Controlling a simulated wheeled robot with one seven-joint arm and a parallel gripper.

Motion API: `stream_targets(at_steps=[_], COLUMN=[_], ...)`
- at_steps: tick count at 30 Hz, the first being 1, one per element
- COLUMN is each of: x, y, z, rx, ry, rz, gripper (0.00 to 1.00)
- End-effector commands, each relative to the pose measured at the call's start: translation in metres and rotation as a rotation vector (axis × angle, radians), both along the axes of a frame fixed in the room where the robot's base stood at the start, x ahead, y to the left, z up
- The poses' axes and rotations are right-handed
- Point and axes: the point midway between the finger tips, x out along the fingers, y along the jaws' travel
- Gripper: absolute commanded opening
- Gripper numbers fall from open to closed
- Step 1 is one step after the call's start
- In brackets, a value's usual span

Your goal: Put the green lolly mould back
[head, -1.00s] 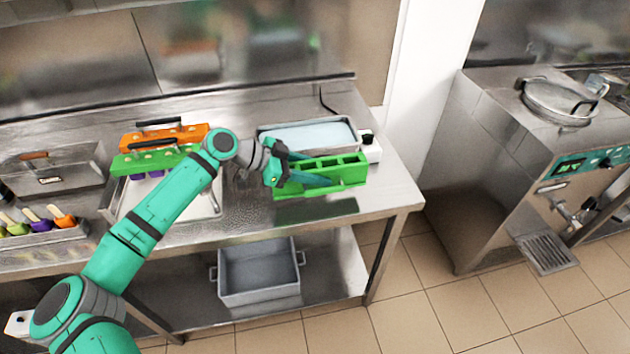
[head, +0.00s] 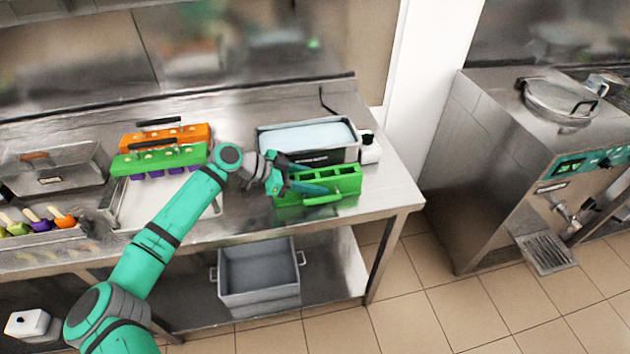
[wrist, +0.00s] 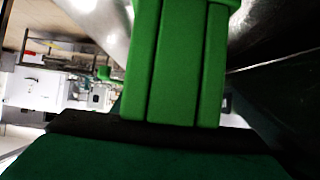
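The green lolly mould (head: 345,181) is a long block with a row of open cavities and a handle along its front side. In the head view it is at the right part of the steel counter, in front of the bath (head: 308,136). My gripper (head: 308,178) reaches it from the left, with its dark fingers closed across the mould's left part. The mould fills the middle of the wrist view (wrist: 180,65), close to my gripper. The fingers hide part of it, and I cannot tell whether its underside touches the counter.
A steel box (head: 60,172) and a rack of coloured lollies (head: 40,232) stand further left. A grey bin (head: 258,275) is on the lower shelf.

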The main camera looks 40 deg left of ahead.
Motion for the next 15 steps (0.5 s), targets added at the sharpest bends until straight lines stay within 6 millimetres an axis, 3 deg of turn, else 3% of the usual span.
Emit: stream_targets(at_steps=[1, 2, 15], x=[-0.0001, -0.0001, -0.0022], y=[0.0001, 0.0001, 0.0021], z=[0.0000, 0.0000, 0.0046], rx=[0.000, 0.000, 0.001], ry=[0.000, 0.000, 0.000], rz=[0.000, 0.000, 0.001], gripper=[0.51, 0.58, 0.58])
